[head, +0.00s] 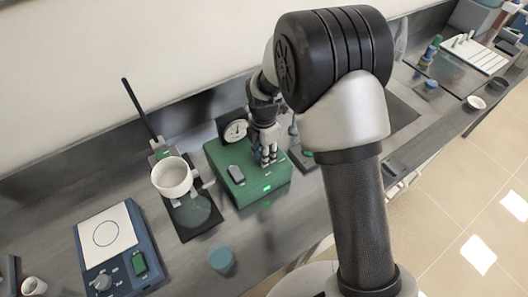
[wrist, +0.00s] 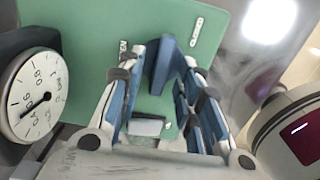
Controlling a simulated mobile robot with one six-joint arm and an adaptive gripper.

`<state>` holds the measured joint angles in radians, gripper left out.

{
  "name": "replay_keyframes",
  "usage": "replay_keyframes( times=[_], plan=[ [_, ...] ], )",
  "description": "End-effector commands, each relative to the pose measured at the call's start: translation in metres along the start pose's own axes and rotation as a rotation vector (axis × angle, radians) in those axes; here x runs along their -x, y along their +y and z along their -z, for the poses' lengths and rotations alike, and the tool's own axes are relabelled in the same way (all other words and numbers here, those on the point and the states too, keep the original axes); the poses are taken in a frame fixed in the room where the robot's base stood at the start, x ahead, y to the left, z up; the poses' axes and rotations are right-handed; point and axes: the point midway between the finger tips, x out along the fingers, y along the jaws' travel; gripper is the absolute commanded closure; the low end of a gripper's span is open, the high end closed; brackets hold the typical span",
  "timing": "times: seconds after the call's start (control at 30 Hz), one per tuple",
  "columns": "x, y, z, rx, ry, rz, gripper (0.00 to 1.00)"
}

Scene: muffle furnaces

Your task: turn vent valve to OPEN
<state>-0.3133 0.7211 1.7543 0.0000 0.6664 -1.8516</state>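The vent valve handle (wrist: 160,66), a blue lever, stands on the green box (wrist: 85,28) between my fingertips in the wrist view. The label OPEN (wrist: 123,48) is printed to its left, partly hidden by a finger, and CLOSED (wrist: 196,32) to its upper right. The handle points up between the two labels. My gripper (wrist: 162,72) has one finger on each side of the handle; whether both pads touch it is unclear. In the head view my gripper (head: 267,155) reaches down onto the green box (head: 228,160), hiding the handle.
A round dial gauge (wrist: 36,97) stands close left of my gripper. The bench front is mostly clear.

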Motion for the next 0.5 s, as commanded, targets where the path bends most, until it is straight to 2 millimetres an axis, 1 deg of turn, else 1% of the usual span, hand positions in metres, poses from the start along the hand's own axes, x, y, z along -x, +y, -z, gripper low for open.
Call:
replay_keyframes(
  times=[0.03,0.07,0.5],
  plan=[
    [0.0002,0.0,0.0,0.0,0.0,0.0,0.68],
    [0.0002,0.0,0.0,0.0,0.0,0.0,0.7],
    [0.0005,0.0001,0.0,0.0,0.0,0.0,0.99]
  ],
)
